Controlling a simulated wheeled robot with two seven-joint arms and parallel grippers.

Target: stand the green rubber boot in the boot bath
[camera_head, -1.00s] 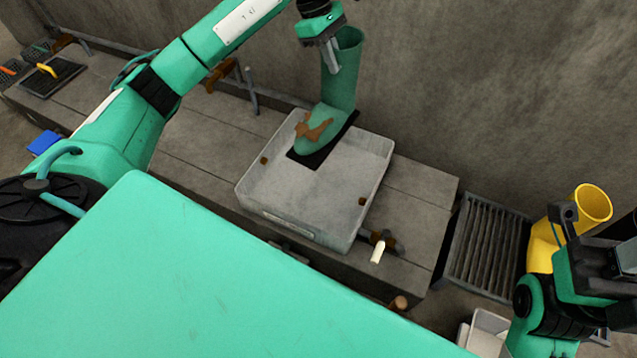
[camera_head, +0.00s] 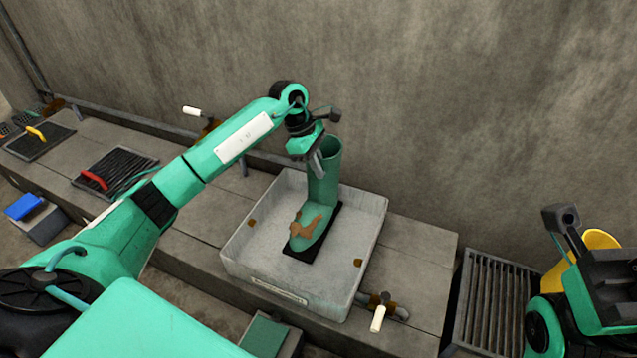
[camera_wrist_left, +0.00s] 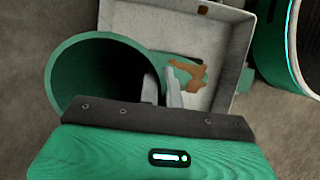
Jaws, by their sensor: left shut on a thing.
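The green rubber boot (camera_head: 322,185) is upright, with a brown mud patch on its foot and a dark sole. My left gripper (camera_head: 318,165) is shut on the boot's shaft near the top. The boot's foot shows inside the outline of the pale boot bath (camera_head: 240,258); I cannot tell whether the sole touches its floor. In the left wrist view, the boot's open top (camera_wrist_left: 100,78) is beside the fingers (camera_wrist_left: 162,90), and the bath (camera_wrist_left: 130,20) lies below. My right wrist is at the right edge; its fingertips cannot be made out.
The bath sits on a grey ledge (camera_head: 425,245) along a concrete wall. A tap with a white handle (camera_head: 378,318) is at its front right. A floor grate (camera_head: 490,300) and a yellow boot (camera_head: 598,240) are at right. Brush trays (camera_head: 115,168) are at left.

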